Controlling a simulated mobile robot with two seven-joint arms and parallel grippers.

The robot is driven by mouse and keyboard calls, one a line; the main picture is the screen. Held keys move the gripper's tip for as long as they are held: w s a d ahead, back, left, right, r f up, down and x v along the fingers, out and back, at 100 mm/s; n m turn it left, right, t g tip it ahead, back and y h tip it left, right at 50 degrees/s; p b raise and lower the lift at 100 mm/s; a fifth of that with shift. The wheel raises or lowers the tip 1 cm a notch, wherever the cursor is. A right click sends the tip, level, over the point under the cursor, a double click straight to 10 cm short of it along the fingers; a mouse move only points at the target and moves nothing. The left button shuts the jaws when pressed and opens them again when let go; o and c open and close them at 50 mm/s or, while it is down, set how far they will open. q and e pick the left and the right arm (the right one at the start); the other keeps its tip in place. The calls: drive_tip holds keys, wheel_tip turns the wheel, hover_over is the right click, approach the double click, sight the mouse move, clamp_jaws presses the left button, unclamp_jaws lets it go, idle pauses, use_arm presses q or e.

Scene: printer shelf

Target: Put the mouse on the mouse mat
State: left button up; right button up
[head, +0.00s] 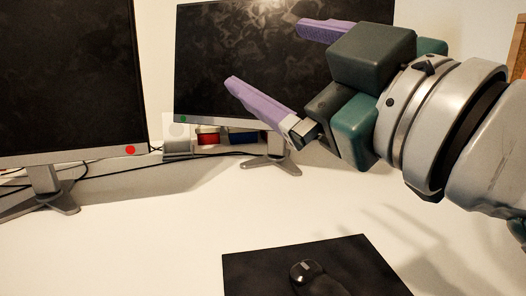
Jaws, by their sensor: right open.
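The black mouse mat (252,270) lies on the white desk at the bottom of the head view, its near part cut off by the frame edge. The dark mouse (306,272) shows over the mat, within its outline, and appears to rest on it. Its near end blends into the dark mat. My right gripper (264,55) comes in from the right, with its two purple fingers spread wide and nothing between them. It is raised above the desk, in front of the right monitor and apart from the mouse. My left gripper is not in view.
A left monitor (65,75) with a red dot and a right monitor (215,65) with a green dot stand at the back. Cables and small red and blue items (208,137) lie between them. The desk (140,235) left of the mat is clear.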

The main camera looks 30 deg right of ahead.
drive_tip(key=s+d+f+m+g+h, duration=0.1)
drive_tip(key=s+f+m+g, duration=0.1)
drive_tip(key=f, duration=0.5)
drive_tip(key=s+d+f+m+g+h, duration=0.1)
drive_tip(key=s+d+f+m+g, duration=0.1)
drive_tip(key=s+f+g, duration=0.3)
drive_tip(key=s+d+f+m+g+h, duration=0.1)
drive_tip(key=s+f+g, duration=0.3)
drive_tip(key=f, duration=0.6)
drive_tip(key=shift+d+m+g, duration=0.15)
drive_tip(key=shift+m+g, duration=0.35)
drive_tip(key=shift+m, duration=0.1)
drive_tip(key=s+f+g, duration=0.1)
drive_tip(key=s, duration=0.2)
drive_tip(key=s+a+f+g, duration=0.1)
drive_tip(key=s+f+g, duration=0.1)
drive_tip(key=s+a+f+g+y, duration=0.1)
drive_tip(key=s, duration=0.2)
drive_tip(key=shift+s+a+f+g, duration=0.15)
drive_tip(key=shift+s+f+g, duration=0.15)
drive_tip(key=shift+f, duration=0.05)
drive_tip(key=shift+w+r, duration=0.1)
